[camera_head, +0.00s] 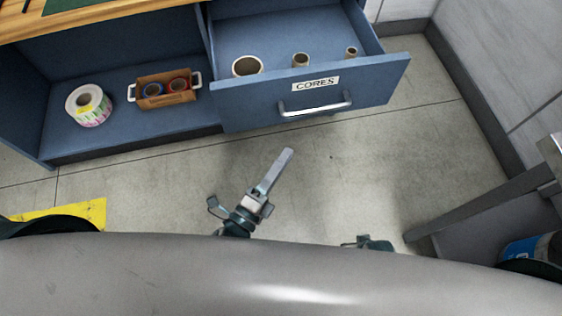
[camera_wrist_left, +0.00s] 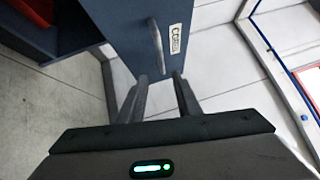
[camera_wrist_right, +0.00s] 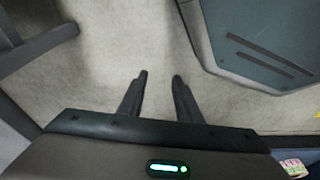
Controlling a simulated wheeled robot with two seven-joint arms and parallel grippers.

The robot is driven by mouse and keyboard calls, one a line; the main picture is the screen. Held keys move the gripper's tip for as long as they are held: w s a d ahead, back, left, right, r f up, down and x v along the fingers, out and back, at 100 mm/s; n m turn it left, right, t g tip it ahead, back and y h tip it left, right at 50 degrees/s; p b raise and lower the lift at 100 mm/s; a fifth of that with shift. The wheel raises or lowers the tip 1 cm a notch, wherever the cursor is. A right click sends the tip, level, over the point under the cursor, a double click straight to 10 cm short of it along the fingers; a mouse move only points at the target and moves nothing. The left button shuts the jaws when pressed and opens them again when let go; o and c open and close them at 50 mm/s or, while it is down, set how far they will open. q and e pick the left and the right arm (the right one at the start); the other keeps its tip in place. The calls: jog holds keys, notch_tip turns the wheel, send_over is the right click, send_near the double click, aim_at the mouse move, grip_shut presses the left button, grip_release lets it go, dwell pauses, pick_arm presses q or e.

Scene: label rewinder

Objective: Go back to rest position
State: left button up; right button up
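My left gripper (camera_head: 287,156) points at the blue drawer from the floor side. In the left wrist view its two fingers (camera_wrist_left: 160,78) are apart with nothing between them. The drawer (camera_head: 385,80), labelled CORES, stands pulled out. Its metal handle (camera_head: 315,108) lies beyond the left fingertips, apart from them in the head view; it also shows in the left wrist view (camera_wrist_left: 155,38). My right gripper (camera_wrist_right: 160,76) has its fingers apart and empty over bare floor. In the head view only a small part of that arm shows; its fingers are hidden.
Several cardboard cores, one large (camera_head: 247,66), stand in the drawer. A label roll (camera_head: 88,104) and a wooden tray (camera_head: 165,101) with small rolls sit on the shelf at left. A grey metal frame (camera_head: 480,205) stands at right. Floor between is clear.

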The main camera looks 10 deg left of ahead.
pick_arm(q)
jog(key=shift+s+a, duration=0.1)
jog(key=shift+s, duration=0.1)
pick_arm(e)
jog(key=shift+r, duration=0.1)
pick_arm(q)
jog(key=shift+f, duration=0.1)
dwell(0.3)
